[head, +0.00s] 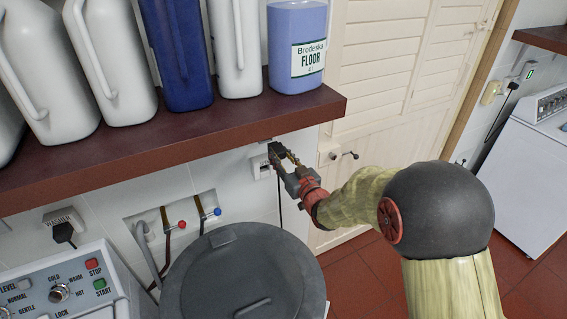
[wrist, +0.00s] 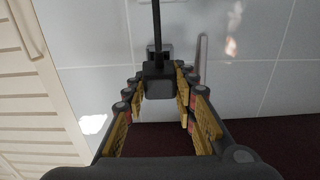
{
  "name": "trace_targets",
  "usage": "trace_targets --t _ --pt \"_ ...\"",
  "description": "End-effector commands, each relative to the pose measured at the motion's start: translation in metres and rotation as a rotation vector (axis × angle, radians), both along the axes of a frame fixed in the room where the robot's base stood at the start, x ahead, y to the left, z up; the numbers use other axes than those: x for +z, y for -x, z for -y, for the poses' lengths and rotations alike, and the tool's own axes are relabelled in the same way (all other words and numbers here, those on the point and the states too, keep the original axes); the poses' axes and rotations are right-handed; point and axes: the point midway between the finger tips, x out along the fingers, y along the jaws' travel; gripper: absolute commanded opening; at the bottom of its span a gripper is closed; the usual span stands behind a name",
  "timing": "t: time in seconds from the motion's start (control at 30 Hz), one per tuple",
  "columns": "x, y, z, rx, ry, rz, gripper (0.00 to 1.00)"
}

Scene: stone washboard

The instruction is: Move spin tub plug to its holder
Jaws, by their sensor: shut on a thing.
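My gripper (head: 283,152) is at the tiled wall just under the shelf edge in the head view. In the wrist view its yellow-padded fingers (wrist: 158,96) are closed on a black spin tub plug (wrist: 159,84). The plug's black cord (wrist: 156,22) runs toward the top of that picture; in the head view a dark cord (head: 280,205) hangs below the gripper. A small white wall fitting (head: 262,168) with a dark slot sits beside the fingers. A dark piece shows directly behind the plug; I cannot tell whether it is the holder or whether the plug touches it.
The brown shelf (head: 150,153) holds several bottles and a blue floor-cleaner jug (head: 297,50) close above my gripper. A grey-lidded tub (head: 240,280) stands below. Another plug (head: 64,232) sits in a wall outlet at left. A louvred door (head: 385,80) is to the right.

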Motion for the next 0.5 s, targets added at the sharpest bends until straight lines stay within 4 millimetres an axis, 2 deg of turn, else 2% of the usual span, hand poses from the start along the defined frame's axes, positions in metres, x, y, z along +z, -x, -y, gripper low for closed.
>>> trace_targets --t 0.2,0.5 --pt "-0.001 -0.014 -0.006 0.001 0.0 0.0 0.0" --pt "0.0 -0.02 -0.009 0.0 0.0 0.0 0.0"
